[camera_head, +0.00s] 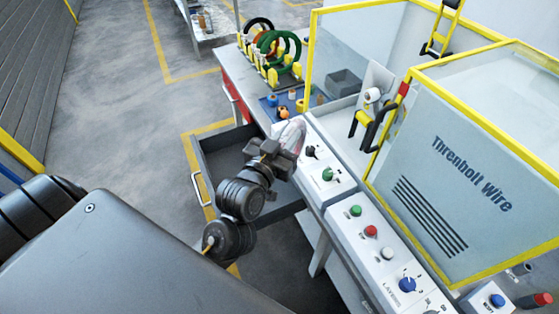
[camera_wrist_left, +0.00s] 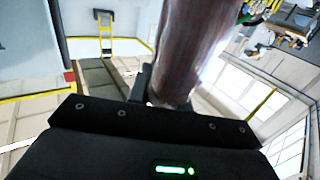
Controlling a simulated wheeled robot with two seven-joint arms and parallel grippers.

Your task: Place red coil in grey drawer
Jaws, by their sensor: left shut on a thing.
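The grey drawer (camera_head: 232,140) is pulled out from the bench, with its handle (camera_head: 202,188) toward the left. Its visible floor looks empty; my arm hides part of it. My left gripper (camera_head: 285,149) is above the drawer's right side, by the bench edge. It is shut on the red coil (camera_head: 294,132), which shows as a pale, shiny, partly hidden curve in the head view. In the left wrist view the red coil (camera_wrist_left: 185,50) is a thick brownish-red band with glossy reflections, rising from the jaws. My right gripper is not in view.
A rack with black, orange and green coils (camera_head: 283,52) stands on the bench behind. A blue mat (camera_head: 272,104) holds tape rolls. A control panel (camera_head: 375,235) and a yellow-framed machine (camera_head: 460,150) lie right. The floor (camera_head: 120,120) at left is clear.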

